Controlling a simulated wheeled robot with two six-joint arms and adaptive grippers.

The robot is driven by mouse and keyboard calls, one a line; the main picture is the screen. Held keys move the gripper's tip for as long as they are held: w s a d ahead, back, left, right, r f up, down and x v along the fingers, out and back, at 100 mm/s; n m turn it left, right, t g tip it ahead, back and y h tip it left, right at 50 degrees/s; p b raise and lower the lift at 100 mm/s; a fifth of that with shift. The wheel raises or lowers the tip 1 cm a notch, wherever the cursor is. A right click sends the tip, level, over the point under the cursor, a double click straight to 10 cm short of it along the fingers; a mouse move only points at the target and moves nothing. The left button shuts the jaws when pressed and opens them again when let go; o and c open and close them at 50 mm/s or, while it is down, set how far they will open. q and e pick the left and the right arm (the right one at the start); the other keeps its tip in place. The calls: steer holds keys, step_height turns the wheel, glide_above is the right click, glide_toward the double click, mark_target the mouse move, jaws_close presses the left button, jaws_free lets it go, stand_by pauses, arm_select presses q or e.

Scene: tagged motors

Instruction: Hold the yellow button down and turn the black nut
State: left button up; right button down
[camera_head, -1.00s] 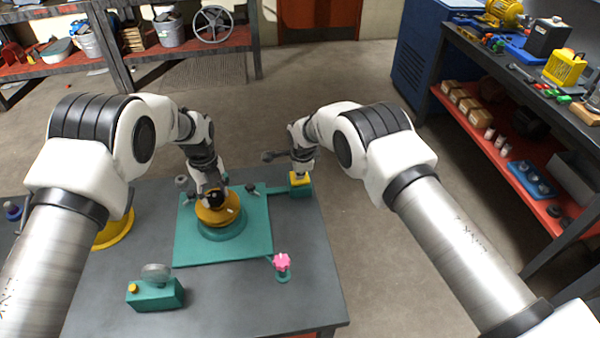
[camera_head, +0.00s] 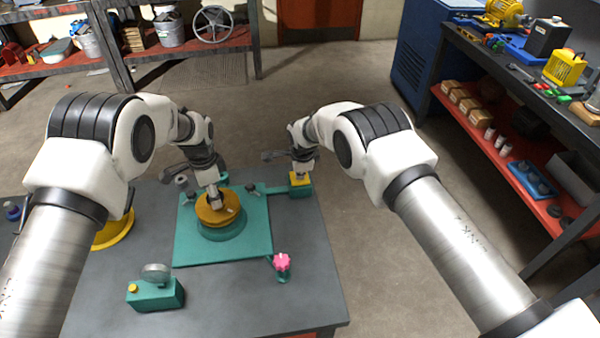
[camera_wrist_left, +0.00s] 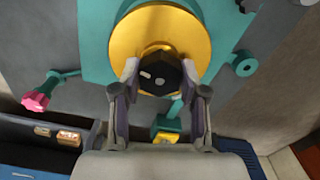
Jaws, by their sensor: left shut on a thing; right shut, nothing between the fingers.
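The black nut (camera_wrist_left: 158,76) sits in the middle of the gold disc (camera_wrist_left: 124,44) in the left wrist view. The disc also shows on its green base in the head view (camera_head: 213,214). My left gripper (camera_head: 214,198) comes down over the disc, and its two fingers are shut on the nut, one on each side. The yellow button (camera_head: 300,180) is on a small green block at the far right corner of the green plate. My right gripper (camera_head: 301,168) is shut and empty, right over the button. I cannot tell how far the button is pressed.
The green plate (camera_head: 190,250) lies on the grey table (camera_head: 230,300). A pink star knob (camera_head: 282,262) stands at its near right corner. A green box with a small yellow button (camera_head: 156,294) stands near the front. The table's front right is clear.

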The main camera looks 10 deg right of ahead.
arm_select(q)
steer(key=o, duration=1.3)
steer(key=shift+f, duration=0.1)
steer(key=shift+c, duration=0.2)
arm_select(e)
steer(key=shift+f, duration=0.1)
arm_select(q)
steer(key=m, duration=0.6)
steer(key=shift+m, duration=0.4)
steer(key=m, duration=0.4)
steer(key=shift+w, duration=0.1)
steer(key=m, duration=0.4)
steer(key=shift+r, duration=0.25)
